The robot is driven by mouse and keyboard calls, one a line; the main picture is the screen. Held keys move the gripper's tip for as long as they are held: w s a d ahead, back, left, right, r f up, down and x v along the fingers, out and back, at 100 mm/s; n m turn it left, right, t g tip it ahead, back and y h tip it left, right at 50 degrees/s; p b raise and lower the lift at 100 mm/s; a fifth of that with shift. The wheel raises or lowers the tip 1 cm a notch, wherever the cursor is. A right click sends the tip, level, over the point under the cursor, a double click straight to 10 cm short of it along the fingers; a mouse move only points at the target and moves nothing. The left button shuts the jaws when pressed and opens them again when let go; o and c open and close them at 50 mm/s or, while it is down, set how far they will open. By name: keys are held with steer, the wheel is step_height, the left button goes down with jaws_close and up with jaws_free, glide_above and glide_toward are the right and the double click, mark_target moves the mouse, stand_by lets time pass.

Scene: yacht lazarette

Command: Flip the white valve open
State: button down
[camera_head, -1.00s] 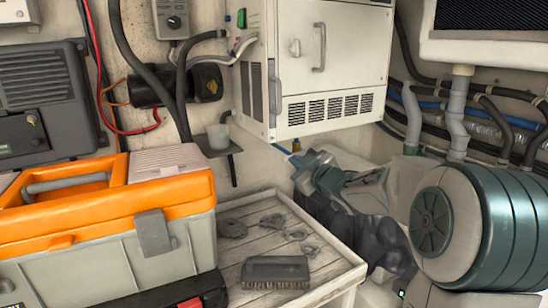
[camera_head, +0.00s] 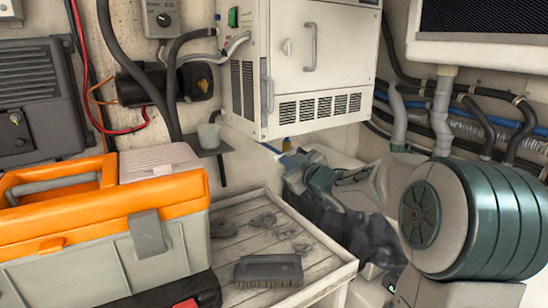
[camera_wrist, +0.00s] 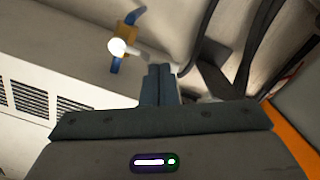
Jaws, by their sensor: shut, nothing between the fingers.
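The valve (camera_wrist: 126,40) is a small brass body on a blue pipe, with a round white end on its handle (camera_wrist: 118,47), in the upper left of the wrist view. In the head view its brass part (camera_head: 287,144) is small, just under the white cabinet's lower edge. My gripper's fingers (camera_wrist: 160,84) are shut together and empty. They point toward the wall, to the right of and below the valve in the wrist view, apparently apart from it. In the head view my gripper (camera_head: 290,161) is just below the valve, and its fingertips are hard to make out.
The white cabinet (camera_head: 325,75) hangs above the valve. A small shelf with a cup (camera_head: 208,136) is to its left. A wooden tray table (camera_head: 225,258) with a brush (camera_head: 268,270) and an orange-topped toolbox (camera_head: 100,225) stand below left. Hoses (camera_head: 480,115) run along the right wall.

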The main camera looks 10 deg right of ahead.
step_height(320, 180, up, 5)
steer(key=p, duration=0.4)
steer(key=b+v, duration=0.1)
steer(key=v, duration=0.9)
steer(key=shift+s+d+f, duration=0.15)
steer(key=shift+s+f, duration=0.25)
steer(key=shift+f, duration=0.1)
steer(key=s+a+f+m+g+h, duration=0.1)
steer(key=s+a+f+m+g, duration=0.2)
steer(key=s, duration=0.5)
steer(key=s+a+f+m+g+h, duration=0.2)
steer(key=s+a+f+m+g, duration=0.1)
steer(key=s+f+g, duration=0.3)
steer(key=s+a+f+m+g+h, duration=0.2)
steer(key=s+a+f+m+g, duration=0.1)
steer(key=s+f, duration=0.5)
steer(key=s+a+g, duration=0.1)
steer(key=s, duration=0.2)
steer(key=shift+m+g, duration=0.3)
steer(key=shift+g, duration=0.1)
steer(key=shift+s, duration=0.1)
